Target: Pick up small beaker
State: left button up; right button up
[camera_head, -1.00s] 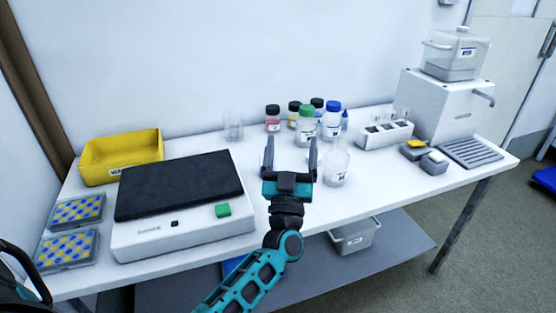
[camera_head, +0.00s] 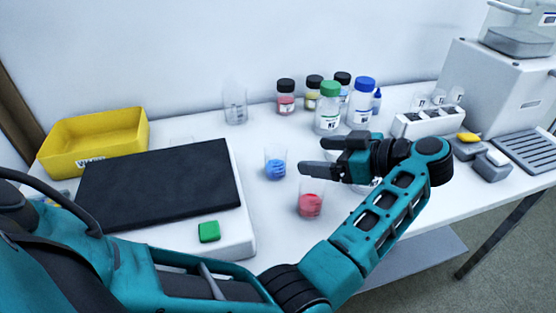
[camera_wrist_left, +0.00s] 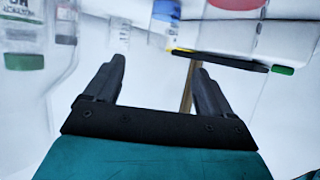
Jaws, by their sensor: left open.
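A small clear beaker with blue liquid (camera_head: 276,163) stands on the white table, left of my left gripper (camera_head: 313,155). A small beaker with red liquid (camera_head: 310,203) stands nearer, just below the gripper in the picture. A taller clear, seemingly empty beaker (camera_head: 235,105) stands at the back by the wall. My left gripper is open and empty, its fingers pointing left. In the left wrist view the blue beaker (camera_wrist_left: 166,14) and the red beaker (camera_wrist_left: 236,20) show beyond the open fingers (camera_wrist_left: 157,65). The right gripper is out of view.
A black-topped instrument (camera_head: 160,183) with a green button and a yellow bin (camera_head: 92,142) stand left. Several capped bottles (camera_head: 328,108) cluster behind my gripper. A white vial rack (camera_head: 428,122) and a dispenser (camera_head: 495,88) stand right. The table between instrument and blue beaker is clear.

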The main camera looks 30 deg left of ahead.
pick_arm(q)
send_near(267, 150)
jog(key=shift+a+f+b, duration=0.45)
jog(key=shift+a+f, duration=0.25)
jog(key=shift+a, duration=0.05)
jog(key=x, duration=0.3)
jog(key=b+x, duration=0.1)
jog(key=x, duration=0.2)
jog(key=shift+a+r, duration=0.1)
jog(key=shift+r, duration=0.1)
jog(key=shift+c, duration=0.5)
jog(key=c, duration=1)
jog(key=shift+r, duration=0.15)
notch_tip(267, 150, up, 10)
jog(key=p, duration=0.2)
jog(key=shift+p, duration=0.35)
